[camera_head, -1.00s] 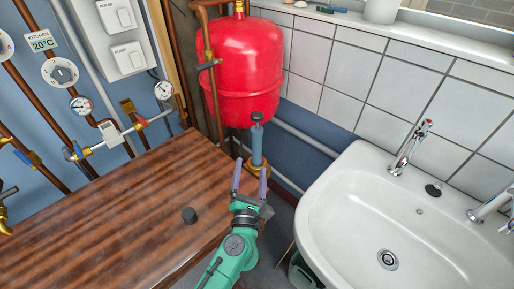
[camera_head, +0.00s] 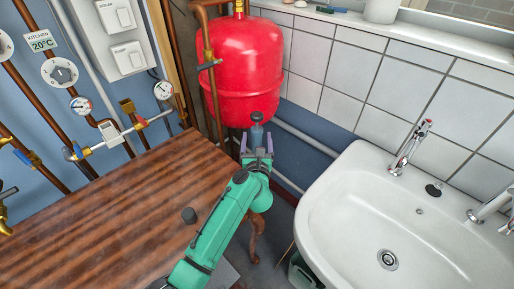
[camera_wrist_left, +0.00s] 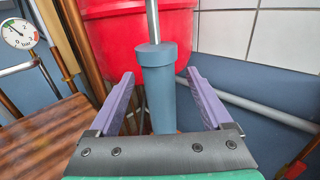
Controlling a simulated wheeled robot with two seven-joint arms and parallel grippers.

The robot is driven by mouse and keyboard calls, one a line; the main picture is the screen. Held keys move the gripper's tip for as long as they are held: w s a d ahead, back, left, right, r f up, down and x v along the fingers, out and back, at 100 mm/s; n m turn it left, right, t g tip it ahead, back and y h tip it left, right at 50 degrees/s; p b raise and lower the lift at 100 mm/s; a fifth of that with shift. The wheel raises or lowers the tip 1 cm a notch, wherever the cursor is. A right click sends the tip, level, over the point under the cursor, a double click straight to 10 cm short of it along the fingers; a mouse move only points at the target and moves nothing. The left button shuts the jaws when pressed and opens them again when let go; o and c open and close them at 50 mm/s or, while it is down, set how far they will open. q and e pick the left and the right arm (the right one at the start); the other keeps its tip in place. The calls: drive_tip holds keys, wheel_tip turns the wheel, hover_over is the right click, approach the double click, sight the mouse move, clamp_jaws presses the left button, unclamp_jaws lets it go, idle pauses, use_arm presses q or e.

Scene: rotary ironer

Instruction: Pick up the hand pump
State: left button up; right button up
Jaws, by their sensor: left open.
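The hand pump (camera_head: 257,133) is a blue-grey upright cylinder with a metal rod and a dark handle on top, in front of the red tank. In the left wrist view the pump (camera_wrist_left: 158,85) stands upright in the middle, its lower end hidden behind my gripper's palm. My left gripper (camera_head: 256,144) is open, with one purple finger on each side of the pump. In the left wrist view the gripper (camera_wrist_left: 160,76) shows a visible gap between each finger and the cylinder. My right gripper is not in view.
The red tank (camera_head: 239,65) is close behind the pump. A white sink (camera_head: 340,220) stands to the right. Pipes and gauges line the left wall.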

sight(257, 114)
use_arm(q)
clamp_jaws()
drive_tip(key=shift+r, duration=0.1)
wheel_tip(257, 114, up, 10)
idle(0.5)
wheel_tip(257, 114, down, 7)
drive_tip(key=shift+f, duration=0.1)
